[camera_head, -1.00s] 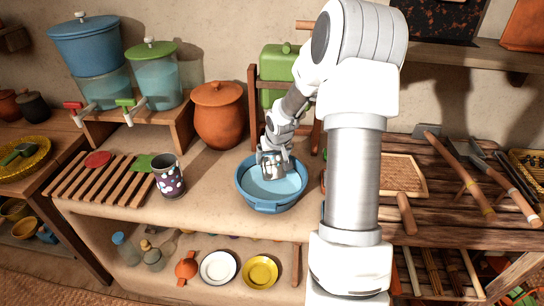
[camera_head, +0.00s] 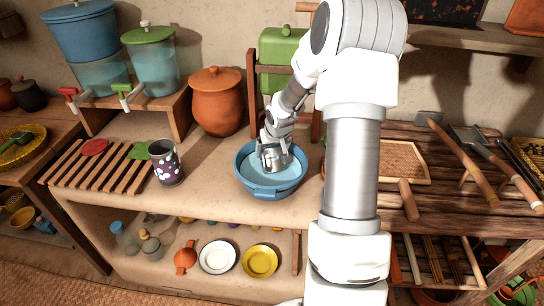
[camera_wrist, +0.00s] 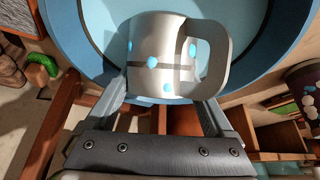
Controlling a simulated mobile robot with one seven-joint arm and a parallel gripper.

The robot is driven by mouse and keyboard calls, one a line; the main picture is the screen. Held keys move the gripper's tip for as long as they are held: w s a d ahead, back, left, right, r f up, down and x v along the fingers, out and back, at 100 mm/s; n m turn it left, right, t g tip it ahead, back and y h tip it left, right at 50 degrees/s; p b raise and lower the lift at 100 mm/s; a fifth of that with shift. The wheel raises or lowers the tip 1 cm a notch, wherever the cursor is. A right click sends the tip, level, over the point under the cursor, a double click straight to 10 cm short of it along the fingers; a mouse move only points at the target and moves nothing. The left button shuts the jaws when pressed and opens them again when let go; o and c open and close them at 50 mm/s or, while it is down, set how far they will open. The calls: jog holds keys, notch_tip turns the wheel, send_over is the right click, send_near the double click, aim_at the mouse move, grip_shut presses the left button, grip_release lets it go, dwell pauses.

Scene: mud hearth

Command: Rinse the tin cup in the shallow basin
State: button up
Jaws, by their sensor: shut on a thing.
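The tin cup (camera_head: 275,158) is silvery grey and sits inside the rim of the blue shallow basin (camera_head: 270,193), tilted. In the wrist view the cup (camera_wrist: 148,66) shows blue dots, a dark band and a handle on its right. The basin (camera_wrist: 88,62) with light blue water lies behind it there. My gripper (camera_head: 269,144) reaches down over the basin and is shut on the cup. In the wrist view the gripper's fingers (camera_wrist: 165,103) are on either side of the cup. I cannot tell how deep the cup is in the water.
A dark patterned cup (camera_head: 166,163) stands left of the basin, beside a slatted wooden rack (camera_head: 95,170). An orange clay pot (camera_head: 218,102) and two water dispensers (camera_head: 150,62) stand behind. A wooden frame with a green container (camera_head: 283,50) is right behind the basin.

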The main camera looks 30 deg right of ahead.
notch_tip(320, 180, up, 12)
jog(key=p, duration=0.9)
jog(key=shift+f+p, duration=0.2)
jog(key=shift+p, duration=0.15)
jog(key=shift+a, duration=0.1)
dwell(1.0)
